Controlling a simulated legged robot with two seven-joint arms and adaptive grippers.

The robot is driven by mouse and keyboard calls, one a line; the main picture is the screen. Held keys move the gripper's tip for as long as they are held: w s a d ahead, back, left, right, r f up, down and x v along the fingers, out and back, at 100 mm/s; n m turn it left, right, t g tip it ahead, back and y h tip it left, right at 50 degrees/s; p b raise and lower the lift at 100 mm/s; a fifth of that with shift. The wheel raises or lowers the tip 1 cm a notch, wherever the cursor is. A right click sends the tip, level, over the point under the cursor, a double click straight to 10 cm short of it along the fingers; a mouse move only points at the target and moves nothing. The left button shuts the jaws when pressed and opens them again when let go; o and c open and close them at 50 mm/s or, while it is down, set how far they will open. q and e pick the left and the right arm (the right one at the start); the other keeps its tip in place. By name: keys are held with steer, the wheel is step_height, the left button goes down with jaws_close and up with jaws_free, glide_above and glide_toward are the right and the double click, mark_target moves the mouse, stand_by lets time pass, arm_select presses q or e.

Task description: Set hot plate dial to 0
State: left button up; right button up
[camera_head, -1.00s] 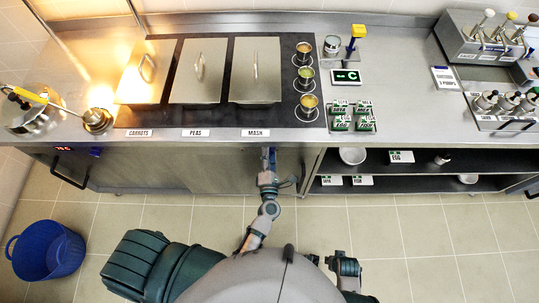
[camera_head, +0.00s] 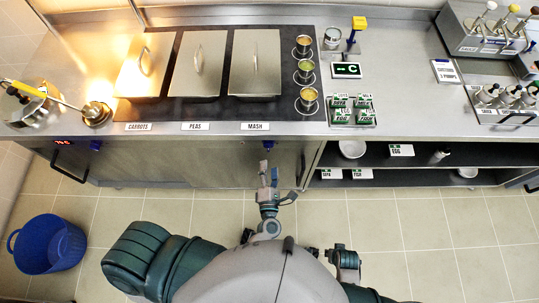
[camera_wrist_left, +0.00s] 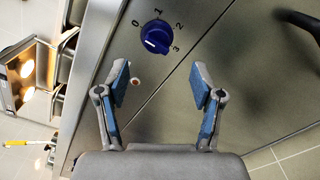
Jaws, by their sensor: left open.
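A blue dial (camera_wrist_left: 156,38) sits on the steel cabinet front in the left wrist view, with the marks 0, 1, 2 and 3 around it. A short white line shows on its lower-left side; which mark it stands for is unclear. In the camera_head view the dial (camera_head: 268,145) is small, on the front below the MASH label. My left gripper (camera_head: 268,168) is in front of the dial, apart from it. In the left wrist view its fingers (camera_wrist_left: 160,82) are spread and empty, with the dial beyond them. My right gripper (camera_head: 343,258) is low beside my body; its jaws are unclear.
The hot plate (camera_head: 212,116) carries several lidded pans and small cups. Another blue dial (camera_head: 96,145) is on the front to the left. Open shelves (camera_head: 400,160) lie to the right. A blue bucket (camera_head: 48,245) stands on the clear floor at left.

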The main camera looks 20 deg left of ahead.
arm_select(q)
steer(key=v, duration=0.4)
stand_by(0.5)
steer(key=s+d+f+m+g+h+p, duration=0.1)
steer(key=s+f+m+g+h, duration=0.15)
steer(key=f+m, duration=0.4)
steer(key=s+d+f+m+g+h, duration=0.1)
steer(key=f+m+g+h, duration=0.1)
steer(key=f+m+h, duration=0.4)
steer(key=s+d+f+m+g+h+p, duration=0.1)
steer(key=s+d+f+m+g, duration=0.15)
steer(key=f+m, duration=0.4)
steer(key=s+a+f+m+g+y, duration=0.2)
steer(key=s+a+f+m+g, duration=0.2)
steer(key=a, duration=0.4)
steer(key=s+a+f+m+g+y+p, duration=0.1)
steer(key=s+a+f+m+g+y, duration=0.1)
steer(key=s+a+f+m+g, duration=0.2)
steer(key=s+a+f+m, duration=0.2)
steer(key=s+a+f, duration=0.1)
steer(key=s+a, duration=0.1)
steer(key=shift+s+m+g, duration=0.3)
steer(key=shift+s+g, duration=0.1)
steer(key=shift+s, duration=0.05)
arm_select(e)
steer(key=s+f, duration=0.4)
steer(key=f, duration=0.3)
steer(key=shift+d+f, duration=0.2)
steer(key=shift+f, duration=0.2)
